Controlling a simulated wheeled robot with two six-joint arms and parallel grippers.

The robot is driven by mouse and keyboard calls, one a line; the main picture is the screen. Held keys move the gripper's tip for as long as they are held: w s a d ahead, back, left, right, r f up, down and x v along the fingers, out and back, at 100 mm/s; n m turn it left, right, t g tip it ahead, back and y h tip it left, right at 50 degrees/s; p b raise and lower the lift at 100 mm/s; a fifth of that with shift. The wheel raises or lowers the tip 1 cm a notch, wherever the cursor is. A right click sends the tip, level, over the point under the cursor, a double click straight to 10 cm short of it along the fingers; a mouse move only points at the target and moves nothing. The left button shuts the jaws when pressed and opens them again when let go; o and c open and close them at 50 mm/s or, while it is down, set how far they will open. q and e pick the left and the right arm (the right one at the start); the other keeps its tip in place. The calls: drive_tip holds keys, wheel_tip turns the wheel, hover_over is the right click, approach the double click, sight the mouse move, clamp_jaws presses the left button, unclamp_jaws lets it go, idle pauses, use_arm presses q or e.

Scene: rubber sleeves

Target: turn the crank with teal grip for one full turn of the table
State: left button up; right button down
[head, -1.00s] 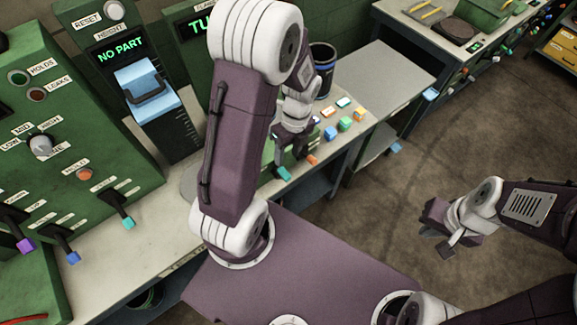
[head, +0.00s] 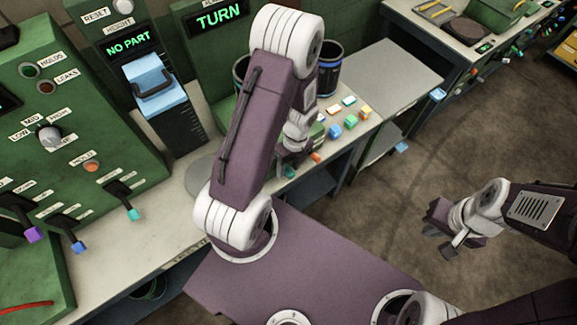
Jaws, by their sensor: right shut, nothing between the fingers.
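A teal grip (head: 289,171) shows low at the front of the bench, just below my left gripper. The crank it belongs to is mostly hidden by my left arm. My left gripper (head: 288,160) is right by the teal grip, partly behind my own forearm; its fingers are too hidden to tell whether they hold it. A green display (head: 219,16) behind the arm reads TURN. A grey round plate (head: 200,176) shows partly to the left of my arm. My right gripper (head: 438,228) is shut and empty, over the floor at the right.
A green panel with levers (head: 45,130) and a NO PART display (head: 128,46) stand at the left. A teal-tipped lever (head: 133,214) is on that panel. Dark cups (head: 329,68) and several coloured blocks (head: 350,121) are on the bench.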

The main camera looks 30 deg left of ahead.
use_arm(q)
clamp_jaws()
drive_tip(key=shift+w+d+g+y+p, duration=0.25)
drive_tip(key=shift+w+g+p, duration=0.2)
drive_tip(key=shift+g+p, duration=0.3)
drive_tip(key=shift+w+d+f+g+y+b, duration=0.25)
drive_tip(key=shift+w+g+y+b, duration=0.15)
drive_tip(key=shift+g+b, duration=0.4)
drive_tip(key=shift+w+d+f+g+y+b, duration=0.1)
drive_tip(key=shift+w+f+g+y+b, duration=0.2)
drive_tip(key=shift+w+g+b, duration=0.4)
drive_tip(key=shift+w+d+f+g+y+b, duration=0.25)
drive_tip(key=shift+w+g+y+b, duration=0.1)
drive_tip(key=shift+g+b, duration=0.6)
drive_tip(key=shift+o, duration=0.9)
unclamp_jaws()
drive_tip(key=shift+a, duration=0.1)
